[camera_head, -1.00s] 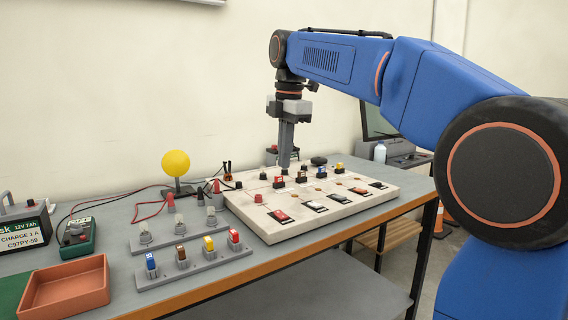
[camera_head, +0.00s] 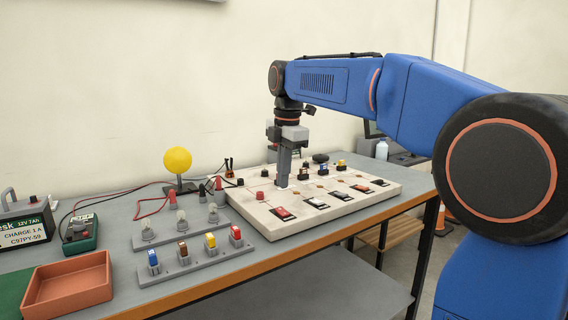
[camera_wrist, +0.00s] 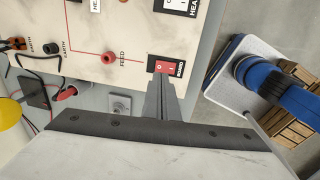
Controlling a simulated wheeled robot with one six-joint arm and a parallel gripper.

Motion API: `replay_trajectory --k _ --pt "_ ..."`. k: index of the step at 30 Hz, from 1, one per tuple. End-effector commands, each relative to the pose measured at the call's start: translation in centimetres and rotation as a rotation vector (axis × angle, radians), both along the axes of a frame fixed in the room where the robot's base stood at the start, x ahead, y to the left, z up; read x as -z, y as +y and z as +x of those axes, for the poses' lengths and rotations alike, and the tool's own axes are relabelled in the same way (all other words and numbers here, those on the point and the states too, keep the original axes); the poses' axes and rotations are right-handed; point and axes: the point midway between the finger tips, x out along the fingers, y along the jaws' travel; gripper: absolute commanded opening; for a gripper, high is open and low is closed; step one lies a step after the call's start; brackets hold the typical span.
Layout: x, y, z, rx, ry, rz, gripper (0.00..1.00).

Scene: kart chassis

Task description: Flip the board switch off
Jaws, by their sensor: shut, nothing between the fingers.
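The white switch board (camera_head: 345,207) lies on the bench. The board switch is a red rocker in a black frame (camera_head: 283,213) at its near left edge. In the wrist view the red rocker (camera_wrist: 165,67) sits beside a label that seems to read BOARD; which side is pressed is hard to tell. My gripper (camera_head: 283,185) points down over the board, shut and empty. In the head view its tip is just behind the red rocker. In the wrist view the closed fingers (camera_wrist: 160,84) end right by the rocker and cover part of its surroundings; contact cannot be told.
A red FEED terminal (camera_wrist: 109,58) stands near the switch. More rockers line the board's near edge, with fuse holders (camera_head: 322,170) behind. A grey fuse rack (camera_head: 195,258), a yellow lamp (camera_head: 177,161) with wires, and an orange tray (camera_head: 68,286) are left of the board.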

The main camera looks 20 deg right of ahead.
Motion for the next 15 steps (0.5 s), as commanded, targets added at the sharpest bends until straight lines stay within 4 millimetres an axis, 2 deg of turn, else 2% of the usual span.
replay_trajectory --k 7,15 --pt "4.2 0.2 0.4 0.000 0.003 -0.001 0.00" --pt "6.5 0.2 0.7 0.000 0.001 0.000 0.00"
